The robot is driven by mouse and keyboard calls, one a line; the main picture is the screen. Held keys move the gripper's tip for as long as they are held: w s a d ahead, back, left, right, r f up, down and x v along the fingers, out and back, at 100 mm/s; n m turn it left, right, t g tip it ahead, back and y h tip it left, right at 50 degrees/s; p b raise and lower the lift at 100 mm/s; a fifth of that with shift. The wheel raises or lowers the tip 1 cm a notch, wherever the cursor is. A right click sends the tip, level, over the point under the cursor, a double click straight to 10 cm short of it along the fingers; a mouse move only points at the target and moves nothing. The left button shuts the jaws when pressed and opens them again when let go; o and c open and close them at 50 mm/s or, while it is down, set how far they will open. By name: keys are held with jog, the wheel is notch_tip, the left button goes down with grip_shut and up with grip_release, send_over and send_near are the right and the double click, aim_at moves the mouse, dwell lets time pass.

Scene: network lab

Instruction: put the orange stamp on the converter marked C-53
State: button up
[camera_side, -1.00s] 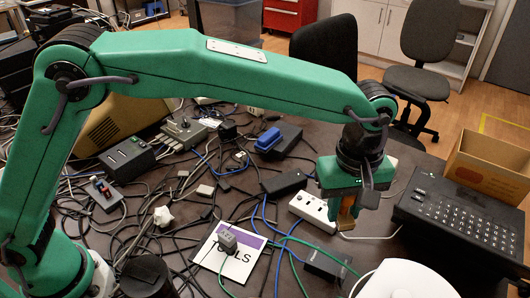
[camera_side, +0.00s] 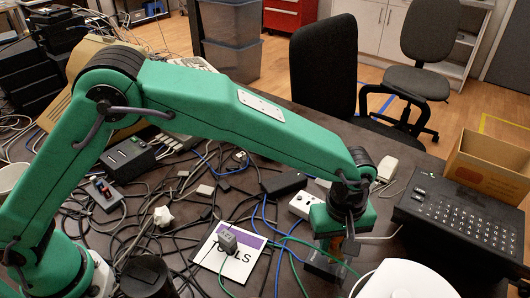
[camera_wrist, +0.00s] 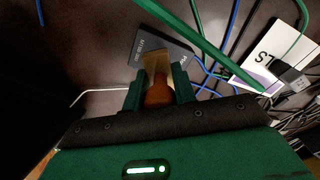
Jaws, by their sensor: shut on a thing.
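My gripper (camera_side: 336,240) is low over the right part of the table and shut on the orange stamp. In the wrist view, the stamp's orange-brown handle (camera_wrist: 158,93) sits between the fingers, with a tan block (camera_wrist: 155,62) beyond it. A dark flat box (camera_wrist: 178,50) with pale print, likely a converter, lies beneath and just past the stamp. It also shows in the side view (camera_side: 318,268), under my gripper and partly hidden. I cannot read C-53 on it, and cannot tell whether the stamp touches it.
A white TOOLS card (camera_side: 212,256) with a grey adapter (camera_side: 228,238) on it lies left of my gripper. Another black box (camera_side: 284,183) and a white socket strip (camera_side: 302,204) lie behind. Green and blue cables cross nearby. A black keypad console (camera_side: 455,225) stands at the right.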

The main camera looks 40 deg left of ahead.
aim_at(333, 247)
jog(key=shift+f, duration=1.5)
jog(key=o, duration=1)
jog(key=shift+f, duration=0.1)
notch_tip(333, 247, up, 12)
jog(key=shift+r, duration=0.15)
